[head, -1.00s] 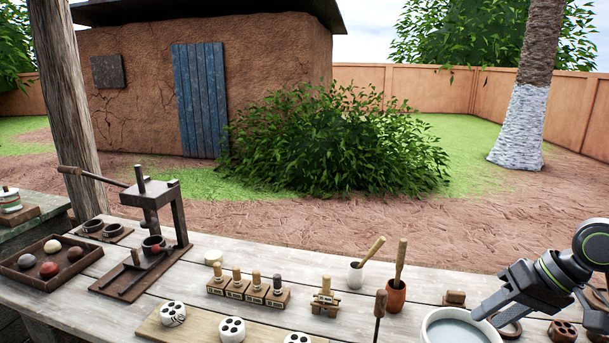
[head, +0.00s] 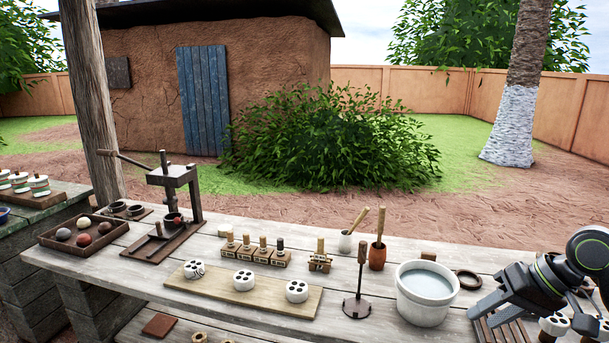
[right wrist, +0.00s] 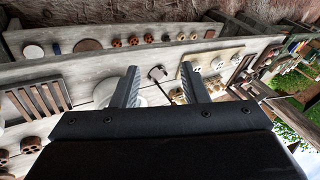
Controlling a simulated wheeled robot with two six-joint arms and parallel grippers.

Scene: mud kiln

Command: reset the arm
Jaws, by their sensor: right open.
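My right gripper (head: 478,308) comes in from the right edge in the head view, over the right end of the wooden workbench (head: 200,303). It is to the right of the white bucket (head: 424,295) of pale liquid. In the right wrist view, the two fingers of my right gripper (right wrist: 160,70) stand apart with nothing gripped between them. The bucket shows partly behind the left finger there. My left gripper is not in the head view.
A board with white holed pieces (head: 244,283), a tool stand (head: 357,305), an orange pot (head: 377,257) and a lever press (head: 172,200) stand on the bench. A slatted rack (head: 497,328) is under my right gripper. A dark ring (head: 467,279) lies behind it.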

